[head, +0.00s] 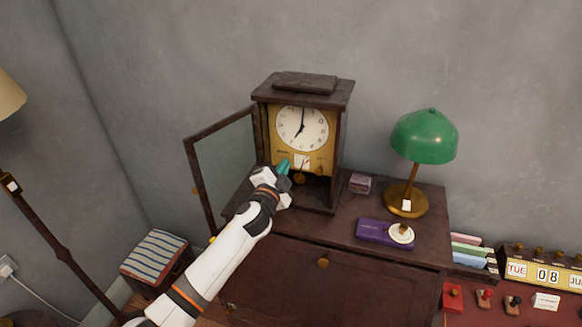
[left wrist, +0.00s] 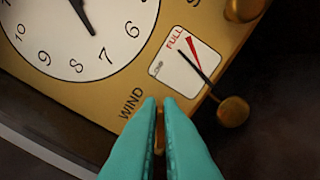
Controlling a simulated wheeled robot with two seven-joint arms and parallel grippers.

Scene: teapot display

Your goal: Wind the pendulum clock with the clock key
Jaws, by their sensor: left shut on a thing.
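The pendulum clock (head: 264,150) stands on the cabinet with its glass door (head: 224,165) swung open to the left. Its white dial (head: 302,128) also shows in the left wrist view (left wrist: 75,35). My left gripper (head: 284,166) is at the clock's lower left front, below the dial. In the left wrist view its teal fingers (left wrist: 160,112) are shut on a narrow brass piece (left wrist: 160,128), seemingly the clock key, just by the word WIND. The fingers hide most of it; I cannot tell how deep it sits. A white gauge marked FULL (left wrist: 168,68) and the round pendulum bob (left wrist: 233,111) are beside it.
A green lamp (head: 425,137), a small purple box (head: 360,184) and a purple case (head: 372,233) with a round white-and-brass item (head: 401,234) stand on the cabinet (head: 335,222), right of the clock. A striped stool (head: 154,250) is at lower left. The open door stands close to my left arm.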

